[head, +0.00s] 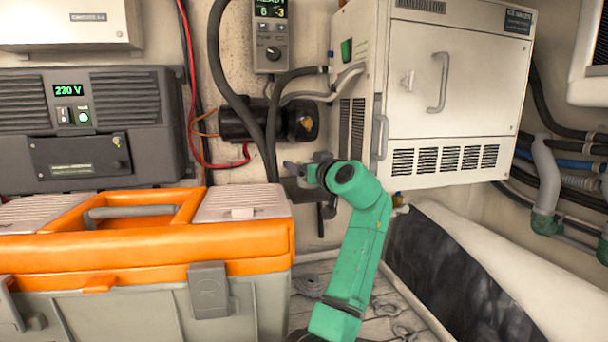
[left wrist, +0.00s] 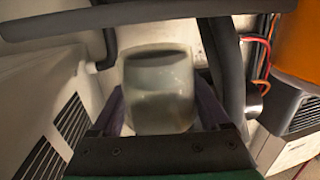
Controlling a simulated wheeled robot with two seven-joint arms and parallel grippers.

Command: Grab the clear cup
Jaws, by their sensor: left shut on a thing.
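The clear cup (left wrist: 158,90) is a greyish, see-through vessel in the middle of the left wrist view, with its dark opening toward the top of the picture. My left gripper (left wrist: 160,108) has a dark finger on each side of the cup and is shut on it. In the head view my green left arm reaches up from the bottom, and its gripper (head: 294,169) is by the back wall, left of the white cabinet. I cannot make out the cup clearly in the head view. My right gripper is in neither view.
A white cabinet (head: 455,85) hangs close to the right of my left gripper. Dark hoses (head: 240,90) run down just behind it.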

